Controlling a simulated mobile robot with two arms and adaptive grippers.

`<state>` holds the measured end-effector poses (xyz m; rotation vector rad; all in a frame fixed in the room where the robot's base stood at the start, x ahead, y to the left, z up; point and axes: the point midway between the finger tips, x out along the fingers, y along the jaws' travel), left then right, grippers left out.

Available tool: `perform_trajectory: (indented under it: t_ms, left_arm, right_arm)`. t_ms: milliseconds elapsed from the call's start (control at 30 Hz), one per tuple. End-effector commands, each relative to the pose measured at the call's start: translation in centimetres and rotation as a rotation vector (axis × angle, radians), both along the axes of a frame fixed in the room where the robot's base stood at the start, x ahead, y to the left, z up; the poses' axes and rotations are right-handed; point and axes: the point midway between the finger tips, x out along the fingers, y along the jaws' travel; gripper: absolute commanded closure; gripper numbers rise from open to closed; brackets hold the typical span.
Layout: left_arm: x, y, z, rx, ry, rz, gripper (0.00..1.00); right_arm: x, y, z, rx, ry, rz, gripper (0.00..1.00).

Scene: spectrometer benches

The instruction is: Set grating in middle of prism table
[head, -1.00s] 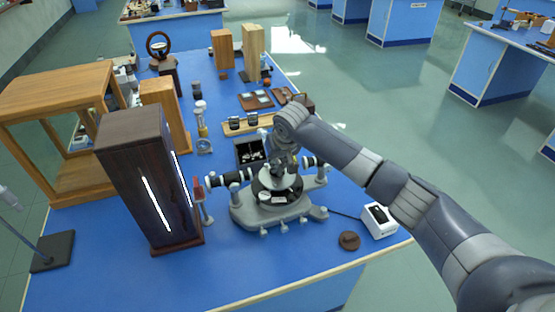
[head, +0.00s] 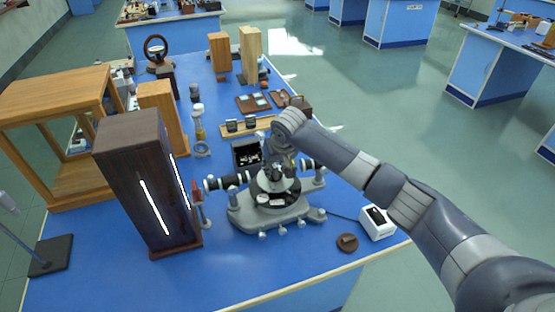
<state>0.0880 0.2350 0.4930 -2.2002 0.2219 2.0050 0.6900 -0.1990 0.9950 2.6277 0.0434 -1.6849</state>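The spectrometer (head: 270,212), a grey casting with black tubes on both sides, stands near the front of the blue bench. Its small round prism table (head: 279,185) is at the centre, partly hidden by my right gripper (head: 284,166). That gripper points down just above the table, below the grey wrist. Its fingers are too small and too hidden to tell whether they are open or shut. I cannot make out the grating, whether between the fingers or on the prism table. My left gripper is not in view.
A tall dark wooden lamp housing (head: 135,185) with bright slits stands close left of the spectrometer. A black open box (head: 247,155) and a wooden rack (head: 245,128) are behind it. A white box (head: 377,222) and a brown disc (head: 347,243) lie at right.

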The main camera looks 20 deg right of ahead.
Motion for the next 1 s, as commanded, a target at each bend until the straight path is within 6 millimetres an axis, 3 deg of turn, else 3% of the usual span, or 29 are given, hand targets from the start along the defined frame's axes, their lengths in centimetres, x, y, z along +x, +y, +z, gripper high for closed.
perform_trajectory:
  t_ms: [533,700,1000]
  left_arm:
    - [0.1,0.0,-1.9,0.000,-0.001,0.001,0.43]
    - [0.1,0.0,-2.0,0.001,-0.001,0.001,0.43]
    - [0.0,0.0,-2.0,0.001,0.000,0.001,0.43]
  right_arm:
    - [-4.1,-0.1,9.0,0.000,-0.003,0.000,0.69]
    - [-4.7,-0.2,10.3,0.000,-0.001,0.000,0.69]
    - [-4.8,-0.2,10.5,0.000,0.000,-0.001,0.69]
